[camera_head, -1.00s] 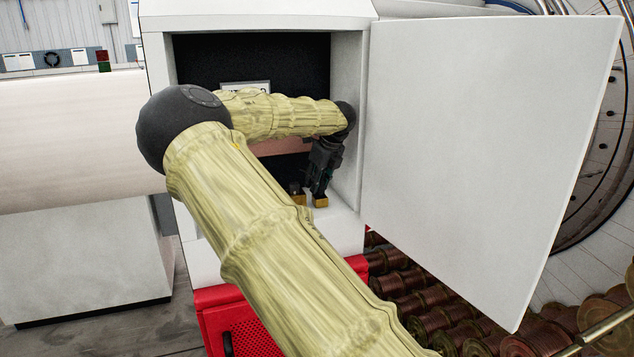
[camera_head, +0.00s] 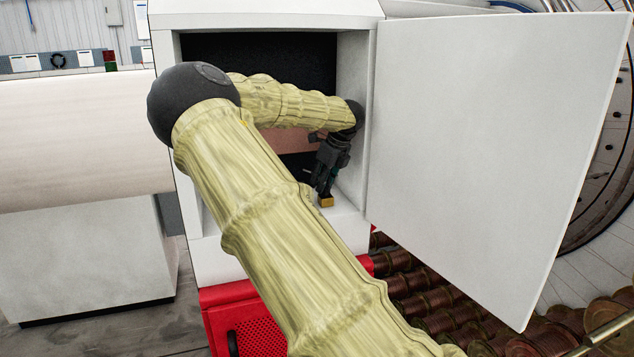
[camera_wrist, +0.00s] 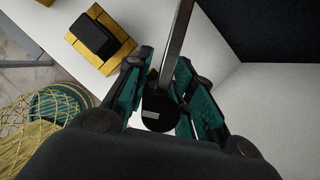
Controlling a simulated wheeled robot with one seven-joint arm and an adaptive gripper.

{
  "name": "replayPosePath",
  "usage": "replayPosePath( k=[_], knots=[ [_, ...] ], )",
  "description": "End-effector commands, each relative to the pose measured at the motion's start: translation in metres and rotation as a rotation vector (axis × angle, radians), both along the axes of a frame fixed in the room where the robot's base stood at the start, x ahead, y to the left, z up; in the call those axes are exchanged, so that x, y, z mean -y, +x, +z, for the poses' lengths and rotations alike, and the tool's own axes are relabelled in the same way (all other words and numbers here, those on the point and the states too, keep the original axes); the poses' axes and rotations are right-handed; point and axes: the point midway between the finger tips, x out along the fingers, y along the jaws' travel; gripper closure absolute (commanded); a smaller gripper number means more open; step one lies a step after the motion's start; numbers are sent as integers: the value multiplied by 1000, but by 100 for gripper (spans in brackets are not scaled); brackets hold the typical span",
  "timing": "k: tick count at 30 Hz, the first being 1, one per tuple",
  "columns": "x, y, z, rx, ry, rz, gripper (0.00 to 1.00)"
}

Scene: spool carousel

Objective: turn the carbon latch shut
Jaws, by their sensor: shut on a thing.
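My gripper (camera_wrist: 162,95) is shut on a dark round knob (camera_wrist: 158,112) at the end of a flat grey metal bar (camera_wrist: 178,38), likely the carbon latch. The bar runs up and away from the fingers in the wrist view. Beside the fingers, apart from them, a black block sits on a yellow base (camera_wrist: 72,38). In the head view my gripper (camera_head: 323,190) points down inside the white cabinet (camera_head: 352,100), just above a yellow block (camera_head: 326,202) on its floor. The knob and bar cannot be made out there, and my arm hides part of the interior.
The cabinet's white door (camera_head: 490,150) stands wide open on the right. A red perforated base (camera_head: 258,338) is below the cabinet. Rows of copper-coloured spools (camera_head: 430,300) lie at lower right. A large pale roller (camera_head: 80,140) is at left.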

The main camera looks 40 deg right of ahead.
Motion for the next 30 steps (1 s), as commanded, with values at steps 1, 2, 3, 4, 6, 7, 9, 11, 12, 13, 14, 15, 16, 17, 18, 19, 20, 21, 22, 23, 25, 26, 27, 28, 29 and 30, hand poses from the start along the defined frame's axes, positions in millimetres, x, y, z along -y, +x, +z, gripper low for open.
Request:
replayPosePath(
  k=[1,2,3,4,6,7,9,11,12,13,14,15,16,17,18,19,20,21,22,23,25,26,27,28,29,30],
  knots=[
    [1,0,2,1,-3,-1,100],
    [1,0,2,1,-3,-1,74],
    [1,0,2,1,-3,-1,67],
    [1,0,2,1,-3,-1,61],
    [0,1,1,1,-2,0,54],
    [0,1,1,1,-2,0,54],
    [-1,1,1,0,-1,1,54],
    [-1,1,1,0,-1,1,54],
    [-1,1,0,0,-1,1,54],
    [-1,1,0,0,-1,1,54],
    [-1,1,1,0,-1,1,54],
    [-1,1,1,0,-1,1,54],
    [-1,1,2,0,-1,1,54],
    [-1,1,4,1,-1,1,54],
    [-1,1,7,1,-1,1,54],
    [-1,2,10,2,-1,1,54],
    [-1,2,13,3,-1,1,54],
    [-1,1,18,3,-1,1,54],
    [0,1,23,3,-1,1,54],
    [0,1,28,2,-2,1,54],
    [0,2,40,3,-2,1,54],
    [0,2,45,3,-2,1,54],
    [0,1,52,3,-2,2,54],
    [0,1,57,2,-2,2,54],
    [0,1,62,2,-1,1,54],
    [0,2,68,2,-1,1,54]
  ],
)
